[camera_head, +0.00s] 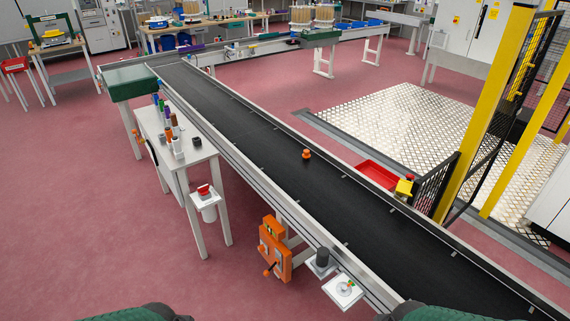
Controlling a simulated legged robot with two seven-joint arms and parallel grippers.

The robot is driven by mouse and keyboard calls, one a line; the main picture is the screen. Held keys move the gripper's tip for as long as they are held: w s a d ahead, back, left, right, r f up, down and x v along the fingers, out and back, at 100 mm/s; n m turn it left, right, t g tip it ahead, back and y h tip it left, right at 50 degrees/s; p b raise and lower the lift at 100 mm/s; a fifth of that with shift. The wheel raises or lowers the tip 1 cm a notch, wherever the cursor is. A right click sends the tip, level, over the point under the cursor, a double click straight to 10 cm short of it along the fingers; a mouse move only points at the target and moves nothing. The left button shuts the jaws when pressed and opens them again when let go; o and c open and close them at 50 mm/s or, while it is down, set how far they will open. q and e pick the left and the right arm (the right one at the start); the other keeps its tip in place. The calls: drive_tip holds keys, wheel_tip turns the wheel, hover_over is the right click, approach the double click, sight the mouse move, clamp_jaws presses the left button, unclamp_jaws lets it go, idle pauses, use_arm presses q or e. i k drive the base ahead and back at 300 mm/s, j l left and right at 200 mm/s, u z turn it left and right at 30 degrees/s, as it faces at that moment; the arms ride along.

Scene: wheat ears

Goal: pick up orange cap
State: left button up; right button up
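Neither of my grippers shows in the head view. Only dark green rounded parts, which look like mine, show at the bottom edge, well apart from the cap.
A white table (200,154) with several coloured bottles stands left of the belt. An orange box (274,248) is mounted on the belt's near side. A red tray (380,175) and a yellow-and-red button box (404,187) sit at the far side. Yellow posts stand at right.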

sight(305, 154)
drive_tip(key=i+j+z, duration=0.3)
drive_tip(key=i+j+u, duration=0.15)
drive_tip(key=i, duration=0.4)
drive_tip(key=i+j+u, duration=0.15)
drive_tip(key=i+j, duration=0.15)
drive_tip(key=i, duration=0.25)
drive_tip(key=i+j+u, duration=0.15)
drive_tip(key=i, duration=0.4)
drive_tip(key=i+l, duration=0.25)
drive_tip(key=i+u, duration=0.05)
drive_tip(key=i, duration=0.05)
